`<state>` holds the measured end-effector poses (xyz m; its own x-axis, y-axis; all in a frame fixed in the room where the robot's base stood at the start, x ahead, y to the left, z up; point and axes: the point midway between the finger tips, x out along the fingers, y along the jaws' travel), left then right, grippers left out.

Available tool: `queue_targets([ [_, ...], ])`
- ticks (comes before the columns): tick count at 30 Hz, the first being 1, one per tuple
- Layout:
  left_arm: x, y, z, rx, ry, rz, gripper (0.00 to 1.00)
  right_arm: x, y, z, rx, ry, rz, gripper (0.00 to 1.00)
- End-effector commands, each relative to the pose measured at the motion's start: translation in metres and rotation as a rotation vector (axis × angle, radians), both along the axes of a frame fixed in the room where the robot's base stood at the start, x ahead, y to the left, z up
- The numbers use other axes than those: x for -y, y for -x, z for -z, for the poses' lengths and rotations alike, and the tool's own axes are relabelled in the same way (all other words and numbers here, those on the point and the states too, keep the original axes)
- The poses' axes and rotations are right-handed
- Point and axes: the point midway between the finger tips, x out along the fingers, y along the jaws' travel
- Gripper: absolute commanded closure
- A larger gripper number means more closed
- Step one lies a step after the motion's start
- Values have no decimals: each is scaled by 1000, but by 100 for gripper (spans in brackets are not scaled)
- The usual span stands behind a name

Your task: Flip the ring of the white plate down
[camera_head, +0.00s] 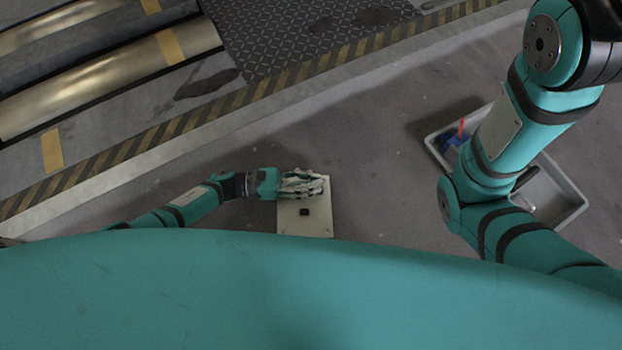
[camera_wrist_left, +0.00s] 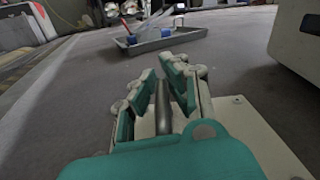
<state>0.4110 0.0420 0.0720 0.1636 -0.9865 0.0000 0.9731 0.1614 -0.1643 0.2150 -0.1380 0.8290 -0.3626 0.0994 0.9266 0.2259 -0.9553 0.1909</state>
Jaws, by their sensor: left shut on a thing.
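The white plate (camera_head: 305,223) lies on the grey floor in the middle of the head view, with a small dark square mark on it. Part of the plate also shows in the left wrist view (camera_wrist_left: 262,130). My left gripper (camera_head: 312,184) reaches over the plate's far part from the left. In the left wrist view, my left gripper (camera_wrist_left: 165,88) has its fingers on both sides of a dark upright bar, which looks like part of the ring (camera_wrist_left: 163,108). It is shut on the ring. The rest of the ring is hidden. My right gripper does not show.
A grey tray (camera_head: 572,208) with blue and red items (camera_head: 455,137) stands on the floor at right, partly behind my right arm. A yellow-black striped edge (camera_head: 180,127) and metal rollers (camera_head: 110,75) lie at upper left. Floor between plate and tray is clear.

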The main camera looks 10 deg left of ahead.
Motion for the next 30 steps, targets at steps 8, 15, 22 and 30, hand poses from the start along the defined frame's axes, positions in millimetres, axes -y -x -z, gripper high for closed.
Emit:
queue_targets([
  [8, 1, 10, 5, 157, -26, -1, 100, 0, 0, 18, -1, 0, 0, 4],
  [15, 2, 20, 9, 336, -56, -1, 100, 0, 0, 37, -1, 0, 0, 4],
  [22, 3, 27, 12, 476, -80, -1, 100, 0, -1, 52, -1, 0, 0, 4],
  [30, 4, 31, 12, 565, -96, -1, 100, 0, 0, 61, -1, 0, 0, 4],
])
